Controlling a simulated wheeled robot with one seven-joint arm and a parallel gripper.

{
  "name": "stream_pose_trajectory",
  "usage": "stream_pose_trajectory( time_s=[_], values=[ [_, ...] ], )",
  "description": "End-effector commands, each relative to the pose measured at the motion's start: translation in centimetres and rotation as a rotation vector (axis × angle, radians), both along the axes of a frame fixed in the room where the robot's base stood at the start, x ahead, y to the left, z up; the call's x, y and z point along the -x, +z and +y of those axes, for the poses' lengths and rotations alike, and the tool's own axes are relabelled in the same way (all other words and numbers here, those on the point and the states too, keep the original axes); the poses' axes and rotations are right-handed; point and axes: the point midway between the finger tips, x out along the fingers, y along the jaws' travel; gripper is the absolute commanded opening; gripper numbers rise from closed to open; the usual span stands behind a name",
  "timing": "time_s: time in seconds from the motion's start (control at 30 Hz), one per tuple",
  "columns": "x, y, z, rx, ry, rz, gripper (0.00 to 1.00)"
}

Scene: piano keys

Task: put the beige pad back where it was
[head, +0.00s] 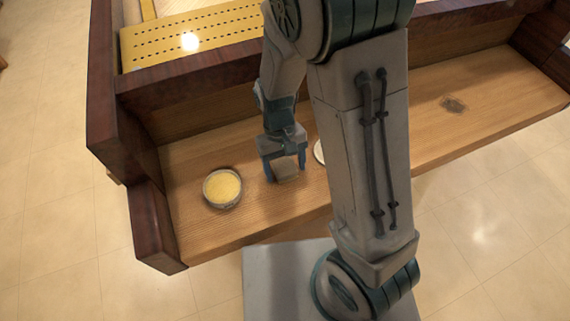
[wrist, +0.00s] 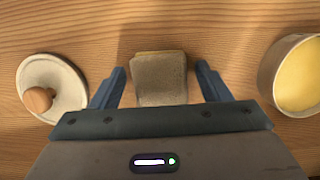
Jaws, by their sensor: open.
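The beige pad (wrist: 160,80) is a small square block lying on the wooden shelf of the piano. In the head view the pad (head: 286,171) shows just below my gripper (head: 285,163), partly covered by it. In the wrist view my gripper (wrist: 160,88) is open, with one finger on each side of the pad and a gap on both sides. I cannot tell how far the fingertips are above the wood.
A round pot with yellow contents (head: 222,188) stands left of the pad. A white lid with a wooden knob (wrist: 50,86) lies on the other side, mostly behind my arm in the head view. A dark patch (head: 453,104) marks the shelf farther right.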

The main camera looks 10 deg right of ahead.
Motion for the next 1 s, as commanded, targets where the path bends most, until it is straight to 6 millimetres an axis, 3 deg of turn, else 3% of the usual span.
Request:
stream_pose_trajectory(
  time_s=[0.17,0.6,0.87,1.0],
  values=[
    [-0.1,0.8,0.0,-0.001,0.0,-0.002,0.7],
    [-2.4,9.2,0.7,-0.002,0.001,-0.003,0.7],
    [-3.0,11.9,0.8,-0.002,-0.002,-0.004,0.7],
    [-2.6,13.3,-0.3,-0.021,-0.027,-0.039,0.7]
  ],
)
